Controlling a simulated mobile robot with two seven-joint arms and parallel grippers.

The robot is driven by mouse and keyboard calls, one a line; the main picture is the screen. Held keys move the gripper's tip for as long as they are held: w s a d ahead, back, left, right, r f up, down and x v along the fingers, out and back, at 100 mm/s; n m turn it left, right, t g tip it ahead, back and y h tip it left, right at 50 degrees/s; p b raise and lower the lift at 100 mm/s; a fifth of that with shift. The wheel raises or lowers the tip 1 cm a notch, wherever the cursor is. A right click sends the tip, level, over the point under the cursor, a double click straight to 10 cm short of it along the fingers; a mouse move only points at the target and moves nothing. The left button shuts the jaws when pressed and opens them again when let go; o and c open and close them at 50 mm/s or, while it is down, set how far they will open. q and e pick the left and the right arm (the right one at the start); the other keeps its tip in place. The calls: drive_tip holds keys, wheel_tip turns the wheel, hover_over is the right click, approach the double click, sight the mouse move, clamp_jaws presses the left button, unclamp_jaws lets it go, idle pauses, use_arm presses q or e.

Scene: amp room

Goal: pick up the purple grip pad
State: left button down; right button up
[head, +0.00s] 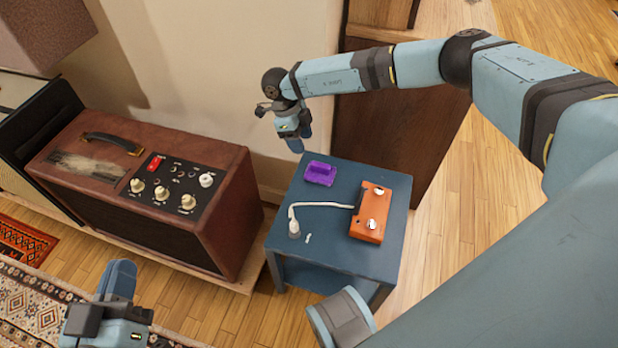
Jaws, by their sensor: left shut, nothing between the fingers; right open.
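The purple grip pad (320,173) lies on the back left part of the top of a small blue table (335,255). Nothing covers it. My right gripper (296,145) hangs pointing down behind and a little left of the pad, apart from it and empty; its fingers overlap in this view. My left gripper (117,277) is at the bottom left, shut and empty, far from the pad and in front of the brown amplifier.
An orange pedal box (369,225) with two silver knobs sits on the table, right of the pad. A white cable (322,205) runs from it to a white plug (294,229). A brown amplifier (150,200) stands left of the table. A wall is behind.

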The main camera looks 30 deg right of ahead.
drive_tip(key=w+d, duration=0.1)
drive_tip(key=d, duration=0.1)
drive_tip(key=h+b, duration=0.1)
drive_tip(key=b, duration=0.2)
approach(321, 164)
drive_tip(key=x, duration=0.5)
drive_tip(key=shift+s+a+r, duration=0.1)
drive_tip(key=shift+s+r, duration=0.05)
drive_tip(key=shift+s, duration=0.15)
drive_tip(key=shift+f+b, duration=0.3)
drive_tip(key=shift+f, duration=0.15)
drive_tip(key=b+x, duration=0.1)
drive_tip(key=x, duration=0.1)
drive_tip(key=b+x, duration=0.1)
drive_tip(key=shift+w+d+f, duration=0.1)
drive_tip(key=shift+d+f, duration=0.1)
drive_tip(key=shift+f, duration=0.2)
drive_tip(key=shift+d+f, duration=0.1)
drive_tip(key=shift+f, duration=0.25)
use_arm(q)
drive_tip(key=f, duration=0.1)
drive_tip(key=f+m, duration=0.1)
drive_tip(key=f, duration=0.1)
drive_tip(key=w+f+m+g, duration=0.1)
drive_tip(key=shift+a+f, duration=0.2)
drive_tip(key=shift+f, duration=0.1)
use_arm(e)
drive_tip(key=shift+r, duration=0.1)
drive_tip(key=shift+c, duration=0.4)
